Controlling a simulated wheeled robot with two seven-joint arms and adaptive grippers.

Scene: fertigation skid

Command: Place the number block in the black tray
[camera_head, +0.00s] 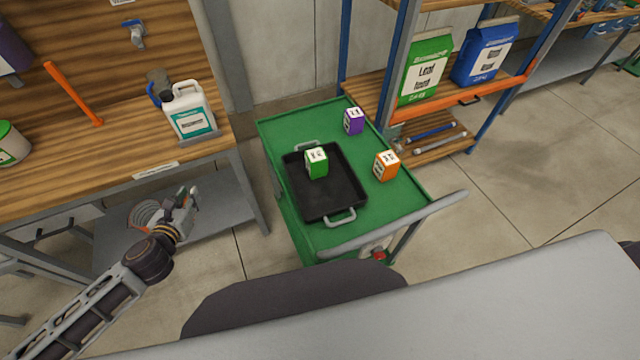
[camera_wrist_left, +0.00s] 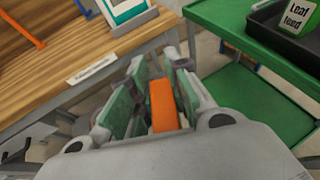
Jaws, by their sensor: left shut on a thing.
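My left gripper (camera_head: 186,203) is left of the green cart, in front of the workbench. In the left wrist view my left gripper (camera_wrist_left: 158,95) has an orange block (camera_wrist_left: 163,105) between its green-padded fingers. The face of that block is not readable. The black tray (camera_head: 336,208) lies on the cart with a green labelled block (camera_head: 316,168) in it; the wrist view shows the tray (camera_wrist_left: 268,25) at top right. An orange block (camera_head: 386,166) and a purple block (camera_head: 354,121) stand on the cart outside the tray. I cannot tell which is the number block. My right gripper is not in view.
The green cart (camera_head: 280,118) has a grey handle bar (camera_head: 400,225) at its near side. The wooden workbench (camera_head: 90,165) holds a white jug (camera_head: 188,112). A shelf right of the cart holds green (camera_head: 424,72) and blue (camera_head: 484,55) bags. The tray's near part is bare.

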